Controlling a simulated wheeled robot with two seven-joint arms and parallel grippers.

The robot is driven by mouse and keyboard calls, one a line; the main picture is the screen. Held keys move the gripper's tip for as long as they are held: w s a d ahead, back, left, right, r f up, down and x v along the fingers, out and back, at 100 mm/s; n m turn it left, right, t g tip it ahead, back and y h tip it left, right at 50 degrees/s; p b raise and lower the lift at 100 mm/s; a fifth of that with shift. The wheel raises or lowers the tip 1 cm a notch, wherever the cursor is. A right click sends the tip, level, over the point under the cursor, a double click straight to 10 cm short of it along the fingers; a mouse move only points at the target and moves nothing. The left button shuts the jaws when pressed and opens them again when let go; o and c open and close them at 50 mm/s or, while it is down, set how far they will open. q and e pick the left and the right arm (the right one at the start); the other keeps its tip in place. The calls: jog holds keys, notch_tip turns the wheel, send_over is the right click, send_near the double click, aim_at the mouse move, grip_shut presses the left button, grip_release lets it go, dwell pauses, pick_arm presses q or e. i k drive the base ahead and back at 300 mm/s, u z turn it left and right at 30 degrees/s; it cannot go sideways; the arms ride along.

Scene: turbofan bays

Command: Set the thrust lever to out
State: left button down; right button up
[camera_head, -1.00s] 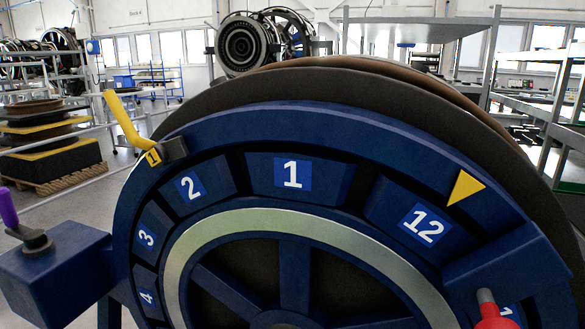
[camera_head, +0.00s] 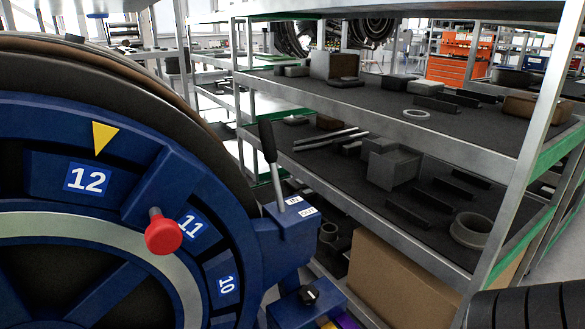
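The thrust lever (camera_head: 268,145) has a black grip on a thin metal rod. It stands up from a blue box (camera_head: 284,240) on the right side of the big blue wheel, tilted with its top to the left. Two small white labels (camera_head: 300,206) sit on top of the box by the rod's foot; their print is too small to read surely. Neither of my grippers shows in the head view, and nothing touches the lever.
The blue wheel housing (camera_head: 140,150) with numbered plates and a red knob (camera_head: 164,235) fills the left. A metal shelf rack (camera_head: 445,136) with parts stands close on the right, above a cardboard box (camera_head: 400,285).

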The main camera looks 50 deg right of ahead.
aim_at(265, 127)
jog(key=k, duration=0.7)
jog(key=u, duration=1)
jog(key=i, duration=0.75)
jog(key=z, duration=2.65)
jog(key=i, duration=0.5)
